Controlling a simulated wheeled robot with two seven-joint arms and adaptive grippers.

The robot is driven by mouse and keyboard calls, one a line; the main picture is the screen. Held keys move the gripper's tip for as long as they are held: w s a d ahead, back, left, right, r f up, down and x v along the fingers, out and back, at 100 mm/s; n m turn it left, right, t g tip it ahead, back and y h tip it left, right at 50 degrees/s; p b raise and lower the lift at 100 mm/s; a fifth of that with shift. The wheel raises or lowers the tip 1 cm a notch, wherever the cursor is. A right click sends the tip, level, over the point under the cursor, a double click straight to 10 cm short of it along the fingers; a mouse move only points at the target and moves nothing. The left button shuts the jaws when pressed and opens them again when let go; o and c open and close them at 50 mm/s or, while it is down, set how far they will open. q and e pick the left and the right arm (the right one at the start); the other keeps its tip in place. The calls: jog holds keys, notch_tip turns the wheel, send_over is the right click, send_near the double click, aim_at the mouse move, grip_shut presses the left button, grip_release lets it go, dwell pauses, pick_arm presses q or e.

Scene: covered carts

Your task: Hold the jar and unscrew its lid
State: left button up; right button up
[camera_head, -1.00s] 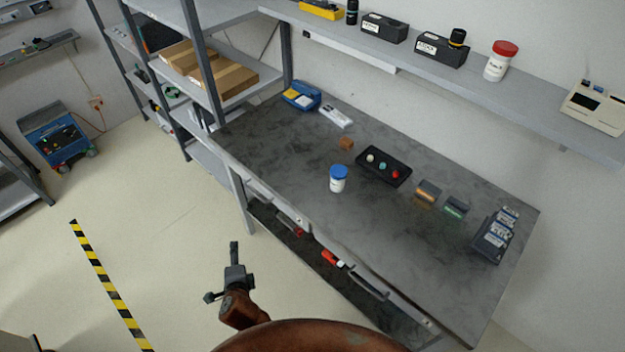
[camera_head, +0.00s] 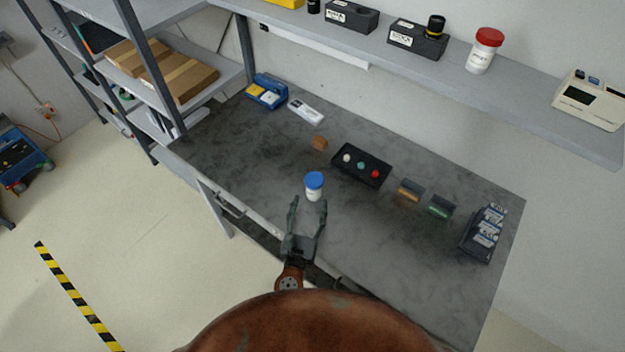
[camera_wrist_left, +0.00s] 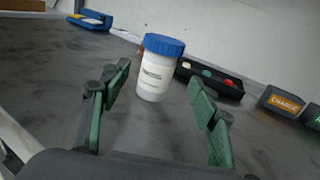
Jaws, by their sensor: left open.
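The jar (camera_head: 313,191) is white with a blue lid (camera_head: 314,179) and stands upright on the grey table. My left gripper (camera_head: 308,203) is open and empty, its fingers pointing at the jar from the table's front side. In the left wrist view the jar (camera_wrist_left: 153,84) with its blue lid (camera_wrist_left: 164,44) stands just beyond and between the spread fingers of the left gripper (camera_wrist_left: 160,88), apart from both. The lid sits on the jar. My right gripper is not in view.
Behind the jar lies a black tray (camera_head: 347,171) with coloured knobs. A small brown block (camera_head: 320,143), two small labelled boxes and a dark bin (camera_head: 476,243) are also on the table. A shelf above holds a red-lidded jar (camera_head: 485,50).

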aim_at(312, 191)
pick_arm(q)
jog(key=x, duration=0.3)
jog(key=shift+w+a, duration=0.1)
jog(key=shift+a, duration=0.1)
jog(key=shift+w+d+r, duration=0.1)
jog(key=shift+w, duration=0.25)
jog(key=x, duration=0.4)
jog(key=c, duration=1.3)
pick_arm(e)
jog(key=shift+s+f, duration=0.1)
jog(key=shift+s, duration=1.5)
